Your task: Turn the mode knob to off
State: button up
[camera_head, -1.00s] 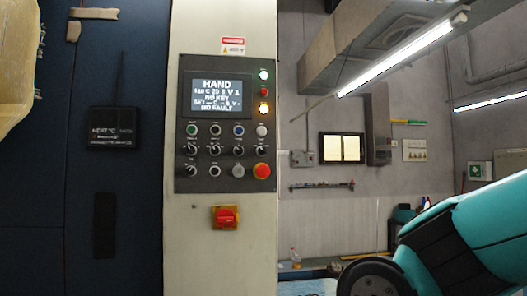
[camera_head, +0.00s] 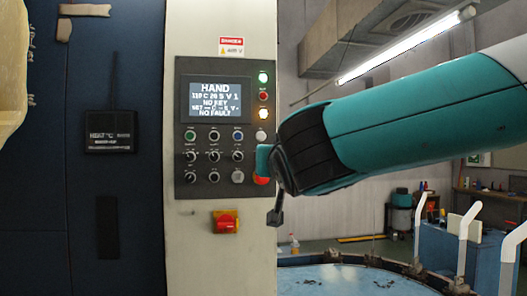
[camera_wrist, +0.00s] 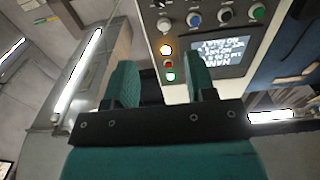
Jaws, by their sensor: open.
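The control panel (camera_head: 222,100) has a lit screen (camera_head: 215,102) reading HAND, NO KEY and NO FAULT. Below it are a row of coloured buttons and a row of black selector knobs (camera_head: 214,156), with another black knob (camera_head: 190,177) at the lower left. The labels are too small to tell which is the mode knob. My gripper (camera_head: 268,180) is at the panel's right edge, partly hiding the red mushroom button (camera_head: 262,180). In the wrist view my gripper (camera_wrist: 163,85) is open and empty between two teal fingers, with the upside-down panel (camera_wrist: 185,45) ahead.
A dark blue cabinet with a small HEAT display (camera_head: 110,145) stands to the left. A blue round-topped surface (camera_head: 340,280) and white upright handles (camera_head: 468,235) lie at the lower right.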

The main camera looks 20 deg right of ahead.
jog(key=p+x, duration=0.7)
jog(key=x, duration=1)
jog(key=shift+f+p, duration=0.1)
jog(key=shift+p, duration=0.3)
jog(key=c, duration=0.9)
